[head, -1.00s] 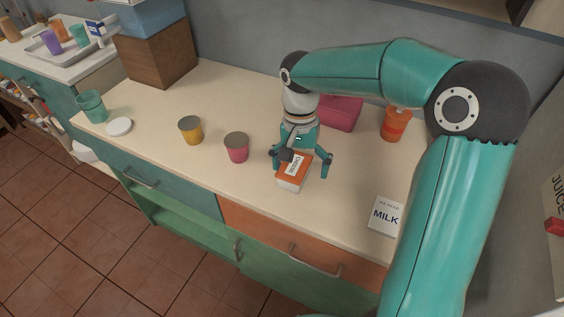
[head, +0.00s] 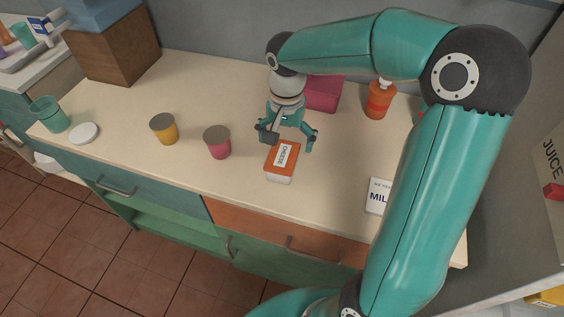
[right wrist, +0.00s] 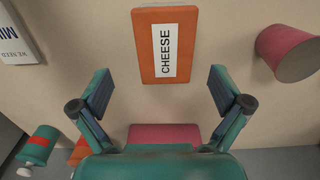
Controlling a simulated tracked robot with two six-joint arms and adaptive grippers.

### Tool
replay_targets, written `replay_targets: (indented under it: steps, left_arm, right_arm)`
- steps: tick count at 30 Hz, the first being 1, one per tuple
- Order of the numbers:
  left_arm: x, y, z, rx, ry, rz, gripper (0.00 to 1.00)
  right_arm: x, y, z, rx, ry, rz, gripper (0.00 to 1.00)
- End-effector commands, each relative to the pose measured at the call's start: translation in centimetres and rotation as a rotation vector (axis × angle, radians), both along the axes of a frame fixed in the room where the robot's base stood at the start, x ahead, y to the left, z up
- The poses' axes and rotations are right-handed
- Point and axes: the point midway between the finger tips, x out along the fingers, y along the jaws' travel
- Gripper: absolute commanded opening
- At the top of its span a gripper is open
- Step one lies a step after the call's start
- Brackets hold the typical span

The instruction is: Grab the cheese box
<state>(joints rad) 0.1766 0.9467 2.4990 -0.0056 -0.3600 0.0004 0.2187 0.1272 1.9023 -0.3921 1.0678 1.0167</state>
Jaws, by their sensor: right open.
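The cheese box (head: 283,160) is an orange and white box with a white label reading CHEESE. It lies on the counter near the front edge in the head view. In the right wrist view the cheese box (right wrist: 165,45) is ahead of the fingers, roughly centred between them. My right gripper (head: 287,140) is open and empty, with its fingers apart just behind and above the box. Both fingers of the right gripper (right wrist: 162,92) show spread wide in the right wrist view. My left gripper is not in view.
A pink tub (head: 217,142) and a yellow tub (head: 163,129) stand left of the box. A milk carton (head: 377,196) is to the right, partly behind my arm. A dark pink box (head: 322,93) and an orange bottle (head: 379,100) stand behind. The counter (head: 235,185) is clear around the box.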

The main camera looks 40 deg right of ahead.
Motion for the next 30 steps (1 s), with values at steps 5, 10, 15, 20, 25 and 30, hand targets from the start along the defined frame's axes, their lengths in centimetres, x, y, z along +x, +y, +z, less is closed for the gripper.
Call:
replay_targets:
  steps: [5,10,15,20,25,30]
  left_arm:
    - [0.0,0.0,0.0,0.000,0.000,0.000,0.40]
    - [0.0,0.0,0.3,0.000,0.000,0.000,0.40]
    - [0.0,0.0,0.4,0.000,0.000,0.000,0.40]
    - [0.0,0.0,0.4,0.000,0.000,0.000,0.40]
    - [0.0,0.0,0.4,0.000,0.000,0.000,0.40]
    - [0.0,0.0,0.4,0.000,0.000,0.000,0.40]
  right_arm:
    - [0.0,0.0,-1.0,0.000,0.000,0.001,1.00]
    - [0.3,0.4,-2.8,0.001,0.005,0.002,1.00]
    - [0.5,0.6,-5.2,0.000,0.002,0.001,1.00]
    - [0.5,0.6,-6.0,0.000,0.000,0.001,1.00]
    - [0.5,0.6,-6.0,0.000,-0.001,0.001,1.00]
    - [0.5,0.6,-5.9,0.000,-0.001,0.001,0.72]
